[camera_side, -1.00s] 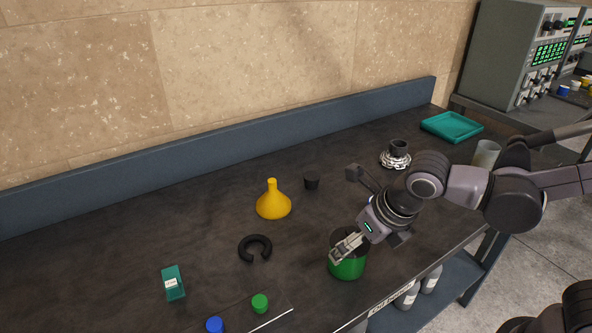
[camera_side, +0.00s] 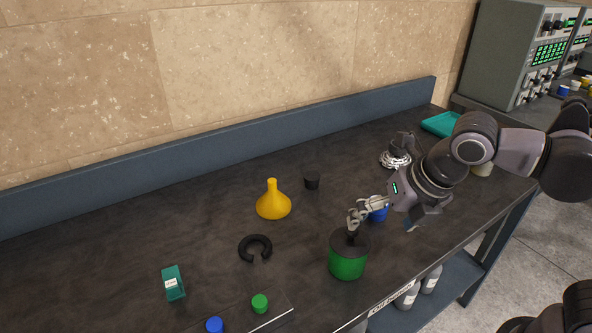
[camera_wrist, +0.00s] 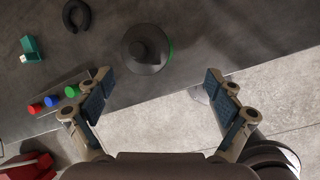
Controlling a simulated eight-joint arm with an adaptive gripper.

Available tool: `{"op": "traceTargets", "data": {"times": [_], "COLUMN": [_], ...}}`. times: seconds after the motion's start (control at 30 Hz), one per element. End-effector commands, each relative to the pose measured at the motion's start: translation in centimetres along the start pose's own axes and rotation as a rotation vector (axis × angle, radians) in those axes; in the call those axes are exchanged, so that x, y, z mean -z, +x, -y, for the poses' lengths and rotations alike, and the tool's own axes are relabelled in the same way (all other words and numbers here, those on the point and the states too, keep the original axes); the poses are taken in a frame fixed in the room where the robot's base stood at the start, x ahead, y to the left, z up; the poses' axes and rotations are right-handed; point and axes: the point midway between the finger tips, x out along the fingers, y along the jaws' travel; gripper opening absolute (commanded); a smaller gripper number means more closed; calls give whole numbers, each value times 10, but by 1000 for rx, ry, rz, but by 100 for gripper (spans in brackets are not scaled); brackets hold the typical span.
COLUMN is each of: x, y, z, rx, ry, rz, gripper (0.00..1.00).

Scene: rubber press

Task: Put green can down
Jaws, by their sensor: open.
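The green can (camera_side: 347,264) stands upright on the dark bench near its front edge, with a dark lid and knob on top. In the wrist view the can (camera_wrist: 147,50) shows from above, mostly its dark round lid with a thin green rim. My gripper (camera_side: 355,222) is just above and beside the lid in the side view. In the wrist view my gripper (camera_wrist: 158,85) has its two fingers wide apart with nothing between them. The can lies beyond the fingertips, apart from them.
A yellow funnel (camera_side: 273,203), a black open ring (camera_side: 255,248), a small black cup (camera_side: 312,182) and a teal box (camera_side: 173,282) stand on the bench. A blue object (camera_side: 378,213) is partly hidden behind my gripper. A teal tray (camera_side: 440,124) lies at the far right.

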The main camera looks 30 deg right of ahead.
Motion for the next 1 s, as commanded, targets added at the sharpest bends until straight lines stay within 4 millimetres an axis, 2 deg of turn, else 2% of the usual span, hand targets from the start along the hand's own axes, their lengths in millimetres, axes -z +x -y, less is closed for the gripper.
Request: {"op": "traceTargets", "data": {"times": [0.1,0.7,0.9,1.0], "x": [-7,-32,-37,-38], "y": [3,13,15,15], "z": [16,84,102,107], "rx": [-15,-172,-244,-266], "ry": [335,2029,2470,2598], "rz": [14,31,5,-6], "gripper": [92,92,92,92]}}
